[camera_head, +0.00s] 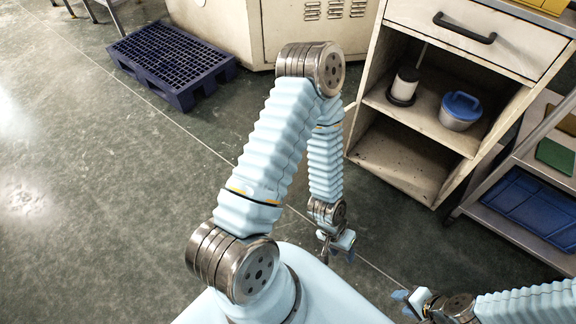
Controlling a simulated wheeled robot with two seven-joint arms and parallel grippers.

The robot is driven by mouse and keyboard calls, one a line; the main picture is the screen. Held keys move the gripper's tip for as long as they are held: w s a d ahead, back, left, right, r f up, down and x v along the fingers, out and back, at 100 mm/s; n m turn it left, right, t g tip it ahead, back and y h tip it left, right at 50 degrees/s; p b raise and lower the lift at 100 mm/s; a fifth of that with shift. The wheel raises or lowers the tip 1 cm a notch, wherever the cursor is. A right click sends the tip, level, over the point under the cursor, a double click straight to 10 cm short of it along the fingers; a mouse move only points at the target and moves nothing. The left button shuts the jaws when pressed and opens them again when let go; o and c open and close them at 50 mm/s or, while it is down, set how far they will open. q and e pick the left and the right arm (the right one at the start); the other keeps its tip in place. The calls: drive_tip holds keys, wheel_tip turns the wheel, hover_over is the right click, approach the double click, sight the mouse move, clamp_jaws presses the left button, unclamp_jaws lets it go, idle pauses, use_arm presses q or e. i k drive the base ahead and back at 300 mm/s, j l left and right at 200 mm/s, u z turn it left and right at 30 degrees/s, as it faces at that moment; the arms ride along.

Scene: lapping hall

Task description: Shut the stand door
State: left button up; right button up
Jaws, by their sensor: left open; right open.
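The cream stand (402,183) is at the upper right, with its compartment open below a closed drawer (475,42). A pale panel (483,152) runs along the right side of the opening. I cannot tell whether it is the open door or the side wall. No door covers the front. My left gripper (338,253) is open and empty, low in front of the stand and apart from it. My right gripper (404,303) is open and empty near the bottom edge, further from the stand.
A black-and-white spool (404,87) and a blue-lidded tub (460,111) stand on the stand's inner shelf. A metal rack with a blue tray (530,207) is close on the right. A cream machine cabinet (235,28) and blue pallet (170,60) are behind. The left floor is clear.

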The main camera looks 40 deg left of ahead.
sight(301, 180)
drive_tip(key=k+j+z, duration=0.2)
drive_tip(key=k+j, duration=0.15)
drive_tip(key=j, duration=0.25)
drive_tip(key=k+j+z, duration=0.2)
drive_tip(key=k+j, duration=0.2)
drive_tip(key=j, duration=0.15)
drive_tip(key=j+z, duration=0.2)
drive_tip(key=j, duration=0.9)
drive_tip(key=j+z, duration=0.25)
drive_tip(key=j, duration=0.85)
drive_tip(key=j+u, duration=0.1)
drive_tip(key=u, duration=0.3)
drive_tip(key=j+u, duration=0.15)
drive_tip(key=u, duration=0.3)
drive_tip(key=i+l, duration=0.05)
